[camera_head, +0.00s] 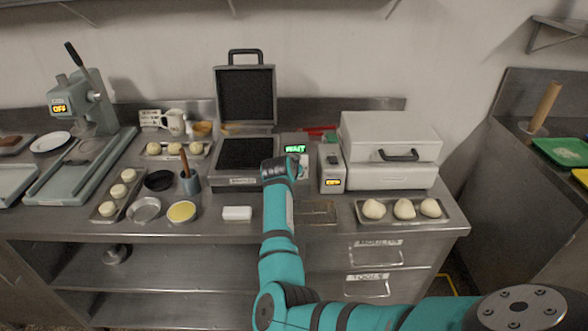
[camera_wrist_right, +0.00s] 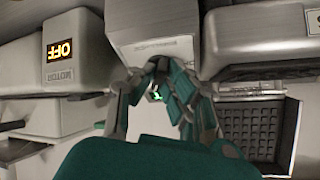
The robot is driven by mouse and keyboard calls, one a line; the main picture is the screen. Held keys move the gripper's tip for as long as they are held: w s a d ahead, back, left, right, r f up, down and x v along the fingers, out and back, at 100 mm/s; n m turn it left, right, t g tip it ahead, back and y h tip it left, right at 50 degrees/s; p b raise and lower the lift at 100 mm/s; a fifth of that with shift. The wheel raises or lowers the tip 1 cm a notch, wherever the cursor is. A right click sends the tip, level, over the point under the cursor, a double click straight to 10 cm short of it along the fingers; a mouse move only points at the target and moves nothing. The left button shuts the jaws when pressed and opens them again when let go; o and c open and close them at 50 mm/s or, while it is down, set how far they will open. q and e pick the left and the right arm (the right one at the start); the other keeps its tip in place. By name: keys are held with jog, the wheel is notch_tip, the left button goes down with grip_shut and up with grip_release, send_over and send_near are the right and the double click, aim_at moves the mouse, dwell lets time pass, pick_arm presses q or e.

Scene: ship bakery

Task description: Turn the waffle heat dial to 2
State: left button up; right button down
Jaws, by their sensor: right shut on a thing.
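The waffle iron (camera_head: 246,103) stands open on the counter, its dark lid raised and its lower plate facing up. Its control box, at its right, shows a green WAIT display (camera_head: 295,149). My right gripper (camera_head: 283,166) is at the front of this box, and its fingers hide the waffle heat dial in the head view. In the right wrist view my right gripper (camera_wrist_right: 160,88) is closed at the box front, shut on the dial, which is mostly covered. A small green glow shows between the fingers, and its reading is unclear. My left gripper is out of view.
A grey unit with an orange display (camera_head: 332,170) stands close to the right of my gripper, beside a white lidded box (camera_head: 390,150). A dough tray (camera_head: 385,219) lies in front. A white block (camera_head: 237,213) lies left of my forearm.

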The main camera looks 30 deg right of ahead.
jog(key=c, duration=1.4)
grip_release()
notch_tip(320, 180, up, 10)
jog(key=shift+f, duration=0.1)
